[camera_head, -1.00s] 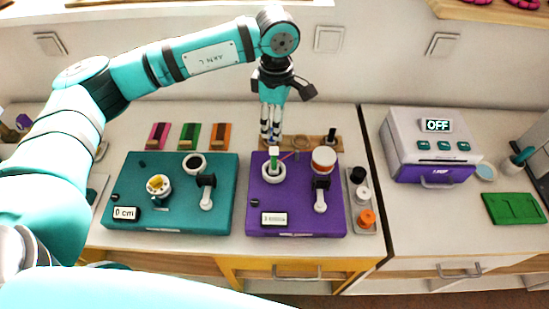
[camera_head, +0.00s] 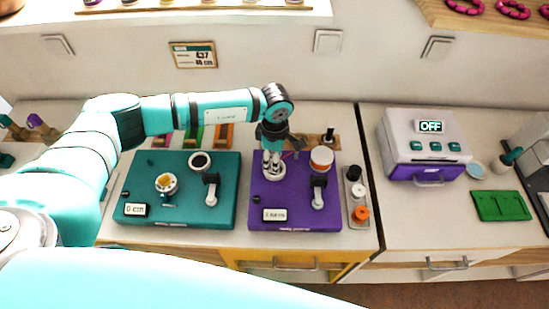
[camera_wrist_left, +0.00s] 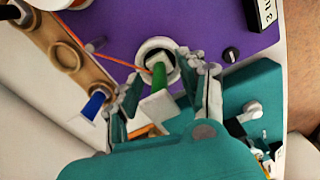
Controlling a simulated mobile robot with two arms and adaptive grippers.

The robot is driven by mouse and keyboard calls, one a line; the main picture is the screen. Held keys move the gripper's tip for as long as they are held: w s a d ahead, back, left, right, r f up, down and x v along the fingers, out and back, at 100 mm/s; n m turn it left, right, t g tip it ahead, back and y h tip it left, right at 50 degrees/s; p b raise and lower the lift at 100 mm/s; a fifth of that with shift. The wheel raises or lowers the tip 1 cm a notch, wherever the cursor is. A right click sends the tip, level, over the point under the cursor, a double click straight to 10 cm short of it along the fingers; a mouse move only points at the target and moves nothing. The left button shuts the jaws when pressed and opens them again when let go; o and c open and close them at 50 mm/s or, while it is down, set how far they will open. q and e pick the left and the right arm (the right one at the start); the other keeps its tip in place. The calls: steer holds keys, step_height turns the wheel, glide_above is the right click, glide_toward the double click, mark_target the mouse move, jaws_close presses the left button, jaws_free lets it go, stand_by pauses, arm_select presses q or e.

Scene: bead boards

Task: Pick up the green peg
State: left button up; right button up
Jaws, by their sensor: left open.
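The green peg (camera_wrist_left: 160,76) stands in a white ring-shaped holder (camera_wrist_left: 147,46) on the purple board (camera_wrist_left: 205,28). A pale square piece (camera_wrist_left: 157,105) shows at its near end. In the head view the purple board (camera_head: 325,218) is left of the counter gap, and my gripper hides the peg. My left gripper (camera_head: 272,168) points down over the holder. In the left wrist view its open fingers (camera_wrist_left: 166,76) stand on either side of the peg, with gaps; I cannot tell contact exactly. My right gripper is not in view.
The teal board (camera_head: 140,183) with a yellow-topped cup (camera_head: 166,184) lies to the left. On the purple board, a white and orange jar (camera_head: 321,158) and a grey lever (camera_head: 318,195) stand close right of the gripper. A wooden rack (camera_wrist_left: 68,57) lies behind it.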

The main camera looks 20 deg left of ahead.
arm_select(q)
steer(key=shift+c, duration=0.9)
jaws_close()
steer(key=shift+r, duration=0.1)
